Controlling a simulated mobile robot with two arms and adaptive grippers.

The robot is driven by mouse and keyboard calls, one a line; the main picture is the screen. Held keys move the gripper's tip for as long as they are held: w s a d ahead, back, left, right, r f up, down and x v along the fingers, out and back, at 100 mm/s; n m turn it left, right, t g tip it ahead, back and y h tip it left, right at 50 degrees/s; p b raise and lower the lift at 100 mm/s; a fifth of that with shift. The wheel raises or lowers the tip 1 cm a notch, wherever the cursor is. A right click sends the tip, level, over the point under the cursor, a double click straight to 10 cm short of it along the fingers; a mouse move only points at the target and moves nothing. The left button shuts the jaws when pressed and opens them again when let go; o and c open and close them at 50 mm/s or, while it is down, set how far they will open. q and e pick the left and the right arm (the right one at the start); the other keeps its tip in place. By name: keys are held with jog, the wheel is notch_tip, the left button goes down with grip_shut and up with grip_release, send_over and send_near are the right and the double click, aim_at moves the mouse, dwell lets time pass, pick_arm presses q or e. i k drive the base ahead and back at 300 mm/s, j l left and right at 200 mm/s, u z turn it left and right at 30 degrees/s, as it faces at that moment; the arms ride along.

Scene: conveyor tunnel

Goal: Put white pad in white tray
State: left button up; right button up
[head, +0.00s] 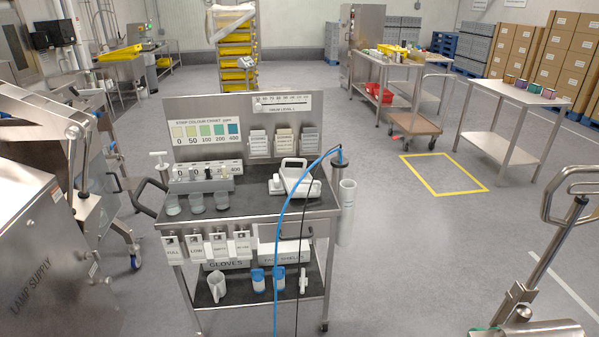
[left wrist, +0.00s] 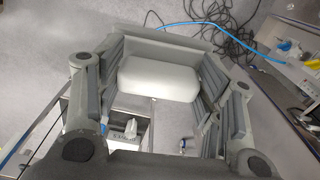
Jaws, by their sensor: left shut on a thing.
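My left gripper (left wrist: 157,85) shows in the left wrist view, its dark padded fingers closed on the two sides of a white rounded block, the white pad (left wrist: 158,79). The pad is held up above the grey floor, and the fingers cover its side edges. Neither gripper shows in the head view. I cannot make out with certainty which thing is the white tray in either view.
A steel cart (head: 250,206) with a colour chart panel stands in front, bearing cups and a white handled device (head: 291,178). A blue hose (head: 281,215) hangs before it. A lamp supply machine (head: 40,235) is at left.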

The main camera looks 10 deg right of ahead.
aim_at(300, 177)
jog(key=i+j+z, duration=0.25)
jog(key=i+z, duration=0.2)
jog(key=i+j+z, duration=0.6)
jog(key=j+z, duration=0.3)
jog(key=i+l, duration=0.05)
